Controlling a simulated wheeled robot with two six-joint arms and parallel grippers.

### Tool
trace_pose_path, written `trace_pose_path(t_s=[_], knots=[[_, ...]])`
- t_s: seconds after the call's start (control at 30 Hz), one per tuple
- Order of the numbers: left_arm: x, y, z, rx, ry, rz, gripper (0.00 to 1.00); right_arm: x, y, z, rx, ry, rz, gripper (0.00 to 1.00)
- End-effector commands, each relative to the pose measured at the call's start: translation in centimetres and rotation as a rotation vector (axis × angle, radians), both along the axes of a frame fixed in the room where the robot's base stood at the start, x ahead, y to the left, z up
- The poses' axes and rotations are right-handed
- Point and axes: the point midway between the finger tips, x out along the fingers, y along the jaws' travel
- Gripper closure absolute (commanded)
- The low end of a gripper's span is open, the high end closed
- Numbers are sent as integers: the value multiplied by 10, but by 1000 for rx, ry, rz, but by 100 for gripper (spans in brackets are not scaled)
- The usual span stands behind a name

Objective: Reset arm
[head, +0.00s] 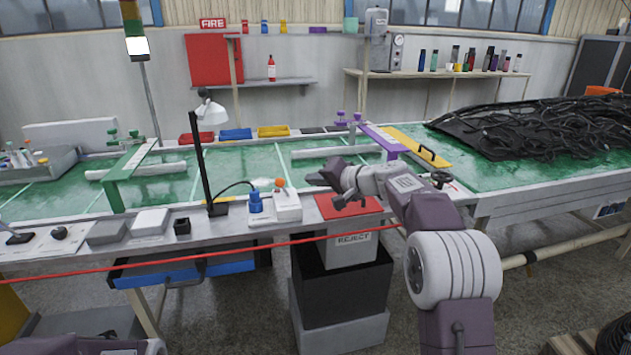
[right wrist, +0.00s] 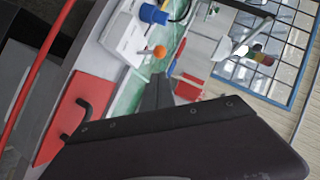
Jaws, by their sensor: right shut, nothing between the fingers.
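My right arm reaches in from the lower right of the head view. Its gripper (head: 325,188) is held above the front edge of the bench, over the red-topped reject bin (head: 351,240). The gripper is shut and empty. In the right wrist view its dark fingers (right wrist: 158,92) fill the lower part of the picture, touching nothing that I can see. A purple part of my left arm shows at the bottom left of the head view; its gripper is out of view.
Black hoses (head: 560,125) are heaped at the right. A red line (head: 200,262) crosses in front of the bench.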

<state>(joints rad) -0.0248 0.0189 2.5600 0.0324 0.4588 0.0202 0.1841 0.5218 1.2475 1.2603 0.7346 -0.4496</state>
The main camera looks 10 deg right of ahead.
Motion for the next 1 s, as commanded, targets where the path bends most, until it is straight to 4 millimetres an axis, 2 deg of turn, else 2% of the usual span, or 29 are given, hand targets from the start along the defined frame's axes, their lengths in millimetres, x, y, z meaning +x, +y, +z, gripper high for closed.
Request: trace_pose_path(t_s=[0.17, 0.27, 0.3, 0.37, 0.4, 0.47, 0.57, 0.6, 0.7, 0.8, 1.0], knots=[[0, 0, 0, 0, 0, 0, 64, -1, 6, 3, 0, -5, 10, 100], [0, 0, 0, 0, 0, 0, 64, -10, 24, 27, -7, -43, 38, 100], [0, 0, 0, 0, 0, 0, 64, -25, 38, 26, -17, -27, 62, 100], [0, 0, 0, 0, 0, 0, 64, -49, 51, 3, -75, 31, 97, 100], [0, 0, 0, 0, 0, 0, 64, -65, 55, -16, -120, 76, 114, 100], [0, 0, 0, 0, 0, 0, 64, -91, 58, -46, -189, 148, 139, 100], [0, 0, 0, 0, 0, 0, 64, -142, 56, -101, -317, 278, 181, 100], [0, 0, 0, 0, 0, 0, 64, -165, 53, -124, -370, 334, 199, 100], [0, 0, 0, 0, 0, 0, 64, -225, 38, -175, -504, 462, 244, 100], [0, 0, 0, 0, 0, 0, 64, -277, 21, -213, -619, 563, 288, 100], [0, 0, 0, 0, 0, 0, 64, -365, -17, -267, -802, 723, 367, 100]])
